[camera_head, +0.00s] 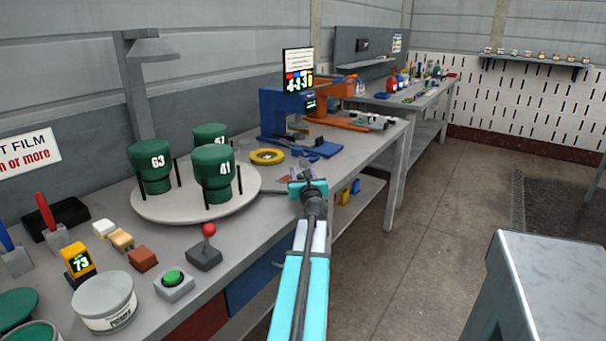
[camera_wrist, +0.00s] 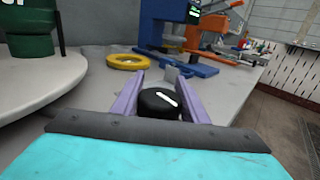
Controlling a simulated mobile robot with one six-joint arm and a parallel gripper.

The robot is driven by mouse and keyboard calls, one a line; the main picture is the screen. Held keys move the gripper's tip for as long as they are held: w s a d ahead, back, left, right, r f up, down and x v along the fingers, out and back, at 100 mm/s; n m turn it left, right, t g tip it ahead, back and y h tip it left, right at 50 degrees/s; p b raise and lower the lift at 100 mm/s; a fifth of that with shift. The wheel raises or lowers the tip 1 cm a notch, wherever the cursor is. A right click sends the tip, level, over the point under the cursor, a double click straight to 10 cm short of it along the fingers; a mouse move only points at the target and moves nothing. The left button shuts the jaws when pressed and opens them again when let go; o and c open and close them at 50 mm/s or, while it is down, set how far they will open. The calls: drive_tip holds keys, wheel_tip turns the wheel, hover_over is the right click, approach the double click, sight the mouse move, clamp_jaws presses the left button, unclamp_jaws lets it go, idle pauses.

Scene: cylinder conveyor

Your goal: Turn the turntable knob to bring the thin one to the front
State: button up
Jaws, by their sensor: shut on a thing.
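A round pale turntable (camera_head: 185,200) stands on the bench and carries green cylinders between black posts. Cylinder 63 (camera_head: 150,168) is at left, cylinder 41 (camera_head: 214,170) is at front right, and a third cylinder (camera_head: 208,135) with a partly hidden number is behind it. I cannot tell which is thinnest. The black knob (camera_wrist: 160,104) with a white mark sits right of the turntable in the wrist view. My gripper (camera_head: 306,187) is shut on the knob, one purple finger on each side. The turntable's edge (camera_wrist: 40,88) shows at left in the wrist view.
A yellow ring (camera_head: 267,156) and a blue machine (camera_head: 285,112) stand behind my gripper. A red-topped lever (camera_head: 206,248), a green button (camera_head: 173,284) and a white tin (camera_head: 104,300) stand on the near bench. A grey block (camera_head: 550,290) is at right; the floor between is clear.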

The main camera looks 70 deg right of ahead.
drive_tip(key=shift+s, duration=0.1)
idle(0.3)
drive_tip(key=o, duration=1)
